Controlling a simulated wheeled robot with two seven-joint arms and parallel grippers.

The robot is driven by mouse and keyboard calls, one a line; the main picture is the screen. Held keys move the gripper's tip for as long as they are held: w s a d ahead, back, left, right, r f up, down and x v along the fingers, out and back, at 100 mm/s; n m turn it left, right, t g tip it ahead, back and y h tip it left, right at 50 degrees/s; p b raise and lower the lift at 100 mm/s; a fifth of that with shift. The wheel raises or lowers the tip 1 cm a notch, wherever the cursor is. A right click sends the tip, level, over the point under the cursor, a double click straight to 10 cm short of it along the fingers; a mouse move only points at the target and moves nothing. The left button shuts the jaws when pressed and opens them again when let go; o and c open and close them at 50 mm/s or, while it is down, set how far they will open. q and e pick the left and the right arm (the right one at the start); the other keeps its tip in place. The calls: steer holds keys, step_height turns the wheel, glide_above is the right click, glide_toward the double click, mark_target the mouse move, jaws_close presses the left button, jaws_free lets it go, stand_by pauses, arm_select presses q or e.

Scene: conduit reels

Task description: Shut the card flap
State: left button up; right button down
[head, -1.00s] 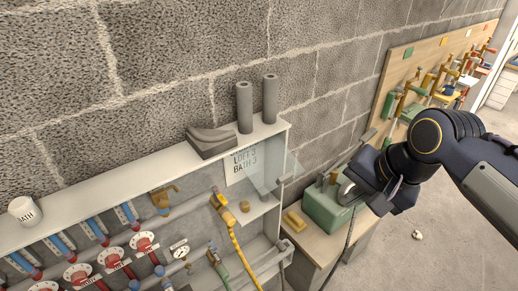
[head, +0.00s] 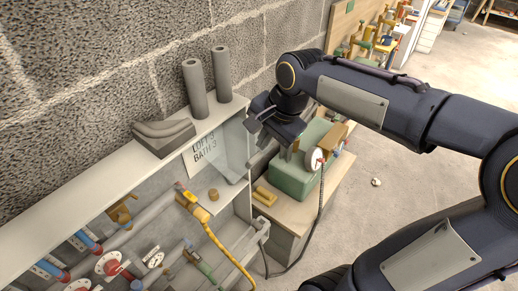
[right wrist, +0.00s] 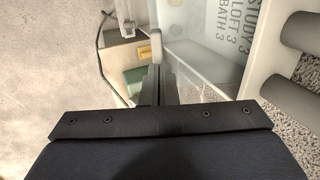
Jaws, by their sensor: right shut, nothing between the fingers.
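A white card (head: 205,149) with LOFT 3 and BATH 3 printed on it is on the grey cabinet at its right end. The clear card flap (head: 234,146) stands open beside it, out from the card. In the right wrist view the flap (right wrist: 192,72) shows as a see-through sheet, with the card (right wrist: 216,30) behind it. My right gripper (head: 259,120) is shut and empty, just right of the flap. In the right wrist view its fingers (right wrist: 156,78) lie close to the flap's edge; I cannot tell whether they touch. My left gripper is not in view.
Two grey tubes (head: 194,88) and a grey block (head: 163,134) stand on the cabinet top. A green box (head: 298,178) with a gauge (head: 314,158) and a yellow block (head: 264,196) sit on a bench right of the cabinet. A yellow hose hangs in front.

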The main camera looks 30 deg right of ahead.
mark_target(257, 156)
steer(key=shift+x, duration=2.05)
steer(key=shift+f+b, duration=0.45)
steer(key=shift+b, duration=0.25)
steer(key=w+a+f+t+y+b, duration=0.1)
steer(key=w+f+t+b, duration=0.2)
steer(key=b, duration=0.7)
steer(key=w+a+f+t+y+b, duration=0.1)
steer(key=w+a+f+t+b, duration=0.1)
steer(key=w+f+b, duration=0.4)
steer(key=w+a+f+t+y+b, duration=0.1)
steer(key=w+a+f+t+b, duration=0.1)
steer(key=f+b, duration=0.6)
steer(key=shift+w+a+t+b, duration=0.25)
steer(key=shift+w+t+b, duration=0.85)
steer(key=shift+b, duration=2.55)
steer(key=shift+w+f, duration=0.15)
steer(key=shift+y, duration=0.4)
